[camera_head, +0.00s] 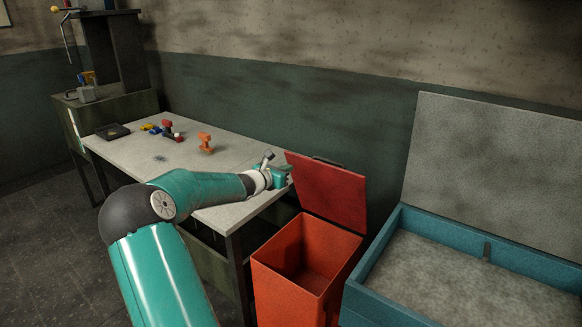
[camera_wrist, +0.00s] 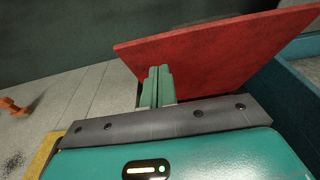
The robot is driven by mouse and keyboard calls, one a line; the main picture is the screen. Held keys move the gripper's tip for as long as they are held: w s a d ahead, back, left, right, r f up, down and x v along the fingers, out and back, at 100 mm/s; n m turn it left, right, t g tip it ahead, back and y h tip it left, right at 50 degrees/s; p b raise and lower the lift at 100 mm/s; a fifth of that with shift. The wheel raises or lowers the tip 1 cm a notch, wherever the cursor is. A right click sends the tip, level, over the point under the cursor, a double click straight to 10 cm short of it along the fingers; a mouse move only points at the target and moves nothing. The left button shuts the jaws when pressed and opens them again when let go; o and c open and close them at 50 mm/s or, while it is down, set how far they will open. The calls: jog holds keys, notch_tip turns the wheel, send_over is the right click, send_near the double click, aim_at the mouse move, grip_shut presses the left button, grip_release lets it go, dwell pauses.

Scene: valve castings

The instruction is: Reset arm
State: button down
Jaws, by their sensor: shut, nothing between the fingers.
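My arm reaches over the right end of the workbench in the head view. My gripper (camera_wrist: 158,85) is shut and empty in the wrist view, its two green fingers side by side. In the head view it appears at the bench's right end (camera_head: 283,174), close to the raised red lid (camera_head: 328,190) of the orange-red bin. In the wrist view the red lid (camera_wrist: 220,48) fills the area behind the fingers. I cannot tell whether the fingers touch it.
The orange-red bin (camera_head: 265,273) stands open at the bench's right end. A blue chest (camera_head: 400,296) with grey contents stands further right. On the workbench (camera_head: 120,151) lie an orange casting (camera_head: 205,141), several small coloured castings (camera_head: 168,126) and a dark tray (camera_head: 113,132).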

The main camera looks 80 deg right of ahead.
jog(key=w+a+r, duration=0.3)
jog(key=a+r, duration=0.1)
jog(key=a, duration=0.3)
jog(key=shift+w+a, duration=0.35)
jog(key=shift+a, duration=0.05)
jog(key=w+a+f+m+t+y, duration=0.1)
jog(key=w+a+m+t+y, duration=0.3)
jog(key=a, duration=0.7)
jog(key=w+a+m+t+y, duration=0.1)
jog(key=w+a+m, duration=0.3)
jog(key=a, duration=0.7)
jog(key=w+a+f+m+t+y, duration=0.1)
jog(key=w+a+m+t+y, duration=0.2)
jog(key=w+a, duration=0.55)
jog(key=s+a+r+t+y, duration=0.1)
jog(key=s+a+y, duration=0.1)
jog(key=a, duration=0.9)
jog(key=s+a+m+t+y, duration=0.1)
jog(key=s+a+y, duration=0.1)
jog(key=a, duration=1)
jog(key=s+a+r+m+t+y, duration=0.1)
jog(key=s+a+y, duration=0.1)
jog(key=a, duration=0.9)
jog(key=shift+s+a+r+t+y, duration=0.35)
jog(key=shift+s+a+t+y, duration=0.05)
jog(key=shift+s, duration=0.45)
jog(key=shift+d+m, duration=0.25)
jog(key=shift+m, duration=0.05)
